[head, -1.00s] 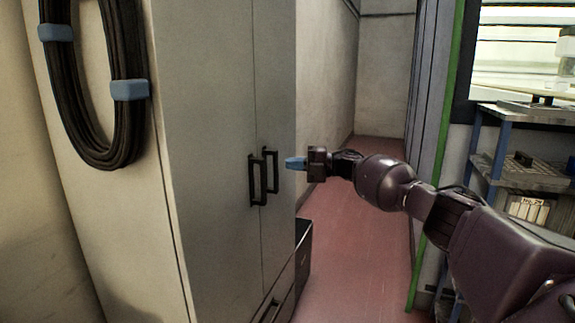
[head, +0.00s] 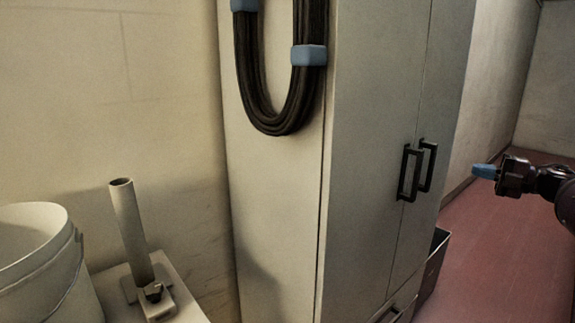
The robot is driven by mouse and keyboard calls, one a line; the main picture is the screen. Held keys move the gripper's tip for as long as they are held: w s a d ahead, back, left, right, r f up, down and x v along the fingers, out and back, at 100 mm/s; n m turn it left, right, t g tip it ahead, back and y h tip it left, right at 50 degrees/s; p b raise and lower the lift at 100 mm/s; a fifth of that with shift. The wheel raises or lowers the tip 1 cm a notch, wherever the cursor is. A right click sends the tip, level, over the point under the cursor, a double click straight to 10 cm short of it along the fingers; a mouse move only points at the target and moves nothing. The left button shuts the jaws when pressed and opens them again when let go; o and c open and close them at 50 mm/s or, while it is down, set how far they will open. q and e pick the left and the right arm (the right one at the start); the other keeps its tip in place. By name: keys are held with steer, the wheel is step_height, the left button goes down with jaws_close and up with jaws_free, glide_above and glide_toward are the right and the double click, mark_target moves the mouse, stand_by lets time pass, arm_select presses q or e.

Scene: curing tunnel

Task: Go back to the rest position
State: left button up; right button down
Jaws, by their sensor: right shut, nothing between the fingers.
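My right gripper (head: 484,171) shows at the right edge of the head view, with blue fingertips pointing left. It is shut and holds nothing. It is in the air in front of the red floor, to the right of the cabinet handles (head: 416,170), with a visible gap in the picture. Most of my right arm is cut off by the frame's right edge. My left gripper is not in view.
A tall pale cabinet (head: 375,130) with closed doors fills the middle. A black cable coil (head: 276,115) hangs on its side. A dark box (head: 433,265) stands beside its base. A white bucket (head: 40,265) and a grey tube (head: 131,235) are at lower left. Red floor (head: 480,250) is open at right.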

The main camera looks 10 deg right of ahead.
steer(key=s+a+f+m+t+h+p, duration=0.15)
steer(key=s+a+f+m, duration=0.25)
steer(key=a+f, duration=0.55)
steer(key=s+a+f+m+t+p, duration=0.15)
steer(key=s+a+f+m, duration=0.35)
steer(key=f, duration=0.7)
steer(key=s+a+f+m+h+p, duration=0.3)
steer(key=s+a+f+m+h, duration=0.2)
steer(key=s+a+f, duration=0.6)
arm_select(q)
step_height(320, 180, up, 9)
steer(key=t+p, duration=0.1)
steer(key=p, duration=0.3)
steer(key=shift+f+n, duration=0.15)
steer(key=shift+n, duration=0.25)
arm_select(e)
steer(key=s+a+m+g+h, duration=0.1)
steer(key=s+m, duration=0.5)
steer(key=s, duration=0.9)
steer(key=s+a+r+m+g+h, duration=0.1)
steer(key=s+m+h, duration=0.5)
steer(key=s, duration=0.9)
steer(key=shift+s+a+r+g, duration=0.25)
steer(key=shift+a+g, duration=0.5)
steer(key=shift+g, duration=0.15)
